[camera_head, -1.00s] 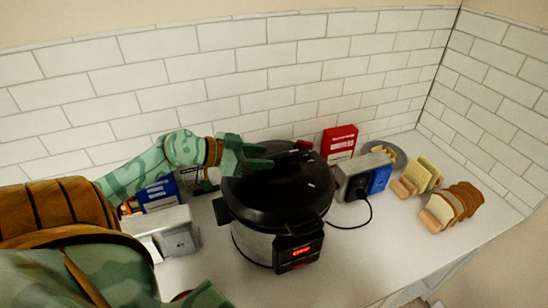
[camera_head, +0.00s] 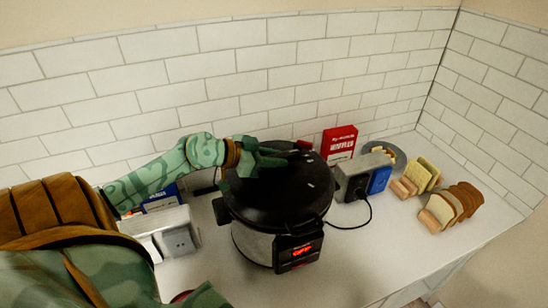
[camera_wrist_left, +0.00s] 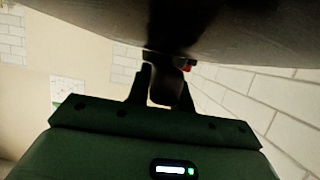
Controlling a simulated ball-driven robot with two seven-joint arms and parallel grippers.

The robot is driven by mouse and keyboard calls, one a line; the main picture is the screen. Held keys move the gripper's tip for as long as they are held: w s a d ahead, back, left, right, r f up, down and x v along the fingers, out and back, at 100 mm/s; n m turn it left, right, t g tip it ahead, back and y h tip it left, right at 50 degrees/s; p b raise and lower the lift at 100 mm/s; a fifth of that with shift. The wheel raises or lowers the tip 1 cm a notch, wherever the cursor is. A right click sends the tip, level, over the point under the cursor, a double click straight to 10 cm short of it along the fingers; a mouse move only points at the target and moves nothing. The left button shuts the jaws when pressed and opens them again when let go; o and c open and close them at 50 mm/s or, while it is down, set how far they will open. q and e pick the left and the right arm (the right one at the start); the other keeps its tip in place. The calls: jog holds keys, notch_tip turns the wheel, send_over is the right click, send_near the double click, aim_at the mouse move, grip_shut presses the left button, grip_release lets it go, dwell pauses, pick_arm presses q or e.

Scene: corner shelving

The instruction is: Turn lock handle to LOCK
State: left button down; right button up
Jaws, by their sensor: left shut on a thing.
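A black-lidded pressure cooker (camera_head: 275,199) with a steel body and a lit red display (camera_head: 299,251) stands on the white counter. My left gripper (camera_head: 275,157) reaches over the back of its lid. In the left wrist view, my left gripper (camera_wrist_left: 165,85) is shut on a dark piece, seemingly the lock handle (camera_wrist_left: 166,88), under a dark overhanging surface. The handle's markings and its exact angle cannot be read. My right gripper is not in view.
A red box (camera_head: 339,143) stands behind the cooker. A socket block (camera_head: 352,165) with a plugged cord is to its right, with bread slices in racks (camera_head: 453,204) farther right. Another socket block (camera_head: 165,229) and a blue box (camera_head: 160,197) are at left.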

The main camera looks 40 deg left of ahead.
pick_arm(q)
jog(key=shift+a+m+g+h, duration=0.1)
jog(key=shift+m+g+h, duration=0.3)
jog(key=shift+m, duration=0.1)
jog(key=shift+w+a+m+g+h+b, duration=0.1)
jog(key=shift+w+m+g+h+b, duration=0.05)
jog(key=shift+m+g+h+b, duration=0.35)
jog(key=m+g+h+b, duration=0.1)
jog(key=m+g+b, duration=0.1)
jog(key=b, duration=0.1)
jog(key=m+g+h+b, duration=0.2)
jog(key=b, duration=0.1)
jog(key=m+g+h+b, duration=0.1)
jog(key=m+g+b, duration=0.1)
jog(key=m+b, duration=0.1)
jog(key=shift+w+a+f+g+h+b, duration=0.2)
jog(key=shift+w+g+h+b, duration=0.1)
jog(key=shift+b, duration=0.25)
jog(key=shift+r+m+g+h+b, duration=0.1)
jog(key=shift+m+g+h+b, duration=0.2)
jog(key=shift+m+g+b, duration=0.6)
jog(key=shift+m+g, duration=0.5)
jog(key=shift+d, duration=0.1)
jog(key=c, duration=1.2)
grip_release()
jog(key=shift+c, duration=0.2)
jog(key=shift+w+b+v, duration=0.2)
jog(key=shift+b+v, duration=0.6)
jog(key=shift+v, duration=3)
